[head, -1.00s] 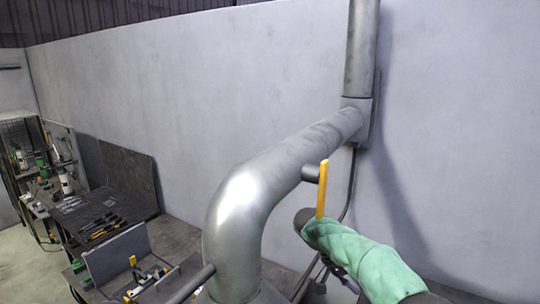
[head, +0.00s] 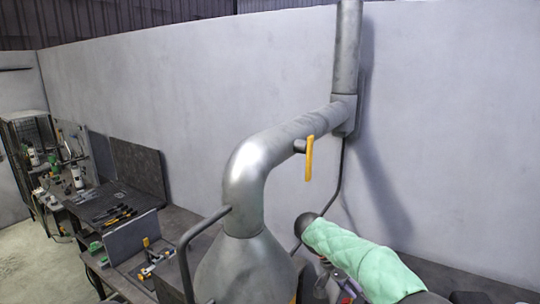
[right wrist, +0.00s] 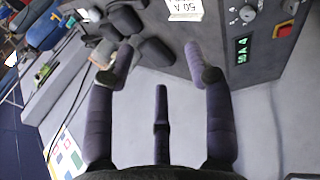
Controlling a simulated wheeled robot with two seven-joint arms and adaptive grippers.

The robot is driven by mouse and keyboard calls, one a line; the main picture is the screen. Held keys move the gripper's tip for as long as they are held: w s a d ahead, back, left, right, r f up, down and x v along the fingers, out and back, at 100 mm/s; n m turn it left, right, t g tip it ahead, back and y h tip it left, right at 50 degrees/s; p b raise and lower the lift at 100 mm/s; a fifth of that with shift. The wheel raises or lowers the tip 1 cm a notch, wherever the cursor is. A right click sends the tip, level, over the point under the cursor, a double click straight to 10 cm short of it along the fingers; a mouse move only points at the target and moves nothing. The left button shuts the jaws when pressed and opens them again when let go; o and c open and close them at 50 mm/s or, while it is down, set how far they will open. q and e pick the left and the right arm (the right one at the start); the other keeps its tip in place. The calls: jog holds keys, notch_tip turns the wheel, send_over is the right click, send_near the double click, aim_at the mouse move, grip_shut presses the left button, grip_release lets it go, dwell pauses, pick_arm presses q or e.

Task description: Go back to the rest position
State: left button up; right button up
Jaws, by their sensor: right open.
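My right arm, in a green quilted sleeve (head: 360,255) with a dark rounded end, reaches in from the lower right of the head view. I cannot make out its fingers clearly there. In the right wrist view my right gripper (right wrist: 160,68) is open, its two dark fingers well apart with nothing held between them. A grey machine front with a green display and red switch (right wrist: 284,30) lies beyond the fingers. My left gripper is not in view.
A grey metal duct (head: 245,180) rises from a hood (head: 243,265) and runs to the wall. Its yellow handle (head: 309,158) hangs clear of my sleeve. A workbench with a row of tools (head: 115,215) stands at the left. Bare wall fills the back.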

jog(key=s+a+f+n+y, duration=0.2)
jog(key=a+f+y, duration=0.1)
jog(key=f, duration=1)
jog(key=s+a+f+n+y, duration=0.2)
jog(key=a+f+y, duration=0.1)
jog(key=f, duration=1.1)
jog(key=s+a+f+y, duration=0.3)
jog(key=s+f, duration=0.4)
jog(key=s+a+f+y, duration=0.2)
jog(key=s+a+f, duration=0.2)
jog(key=s+f, duration=0.3)
jog(key=s+f+m+t, duration=0.2)
jog(key=s+f+m, duration=0.1)
jog(key=s, duration=0.7)
pick_arm(q)
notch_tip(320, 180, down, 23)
jog(key=b, duration=2.3)
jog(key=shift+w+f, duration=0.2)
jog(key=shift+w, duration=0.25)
pick_arm(e)
notch_tip(320, 180, down, 21)
jog(key=w+a, duration=0.1)
jog(key=w, duration=0.1)
jog(key=shift+w+a+n+t+y, duration=0.15)
jog(key=shift+n+t+y, duration=0.15)
jog(key=shift+n+y, duration=0.1)
